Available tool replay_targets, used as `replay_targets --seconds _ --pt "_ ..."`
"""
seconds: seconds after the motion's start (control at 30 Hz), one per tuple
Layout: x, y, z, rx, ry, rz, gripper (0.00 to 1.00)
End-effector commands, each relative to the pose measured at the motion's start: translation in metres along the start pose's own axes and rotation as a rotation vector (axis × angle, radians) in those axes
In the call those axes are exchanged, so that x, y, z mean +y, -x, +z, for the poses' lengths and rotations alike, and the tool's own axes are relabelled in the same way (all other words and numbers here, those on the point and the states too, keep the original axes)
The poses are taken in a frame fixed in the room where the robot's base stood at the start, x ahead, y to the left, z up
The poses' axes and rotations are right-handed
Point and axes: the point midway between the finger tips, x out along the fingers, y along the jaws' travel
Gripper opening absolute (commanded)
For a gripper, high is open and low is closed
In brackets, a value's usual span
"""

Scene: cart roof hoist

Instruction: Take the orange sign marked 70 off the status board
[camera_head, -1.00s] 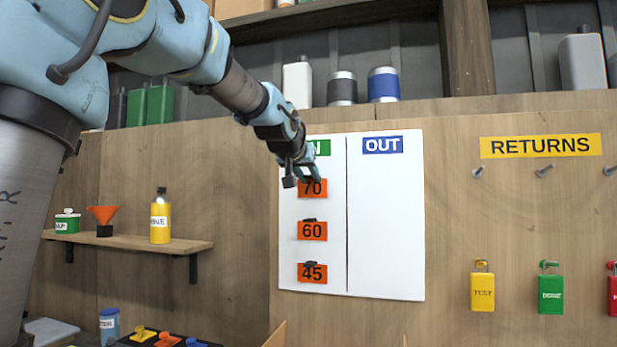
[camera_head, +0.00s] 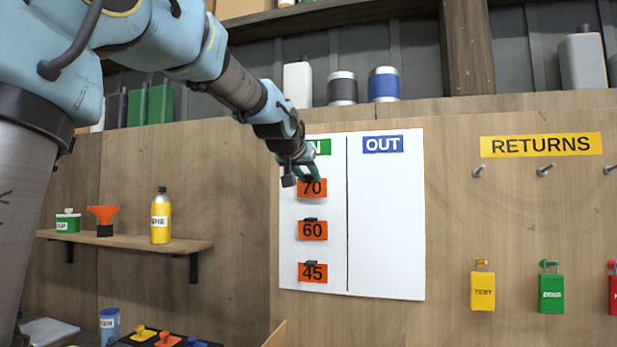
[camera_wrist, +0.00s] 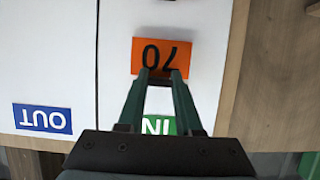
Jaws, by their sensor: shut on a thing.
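The orange sign marked 70 (camera_head: 312,188) is at the top of the left column of the white status board (camera_head: 385,220), below the green IN label. My gripper (camera_head: 307,175) is at the sign's top edge. In the wrist view the orange sign (camera_wrist: 160,54) appears upside down, with the green fingers of my gripper (camera_wrist: 160,76) converging on its near edge. The gripper is shut on the sign, and the fingertips cover part of that edge. The sign lies at or very close to the board; any gap is too small to tell.
At right are a yellow RETURNS label (camera_head: 541,145), pegs and hanging coloured tags. A shelf (camera_head: 130,243) is at left.

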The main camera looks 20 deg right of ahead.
Motion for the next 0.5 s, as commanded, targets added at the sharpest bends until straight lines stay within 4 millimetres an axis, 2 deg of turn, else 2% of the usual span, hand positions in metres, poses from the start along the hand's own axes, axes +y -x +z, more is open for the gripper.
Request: replay_targets --seconds 0.5 --pt "0.0001 0.0073 0.0026 0.001 0.000 0.000 0.00"
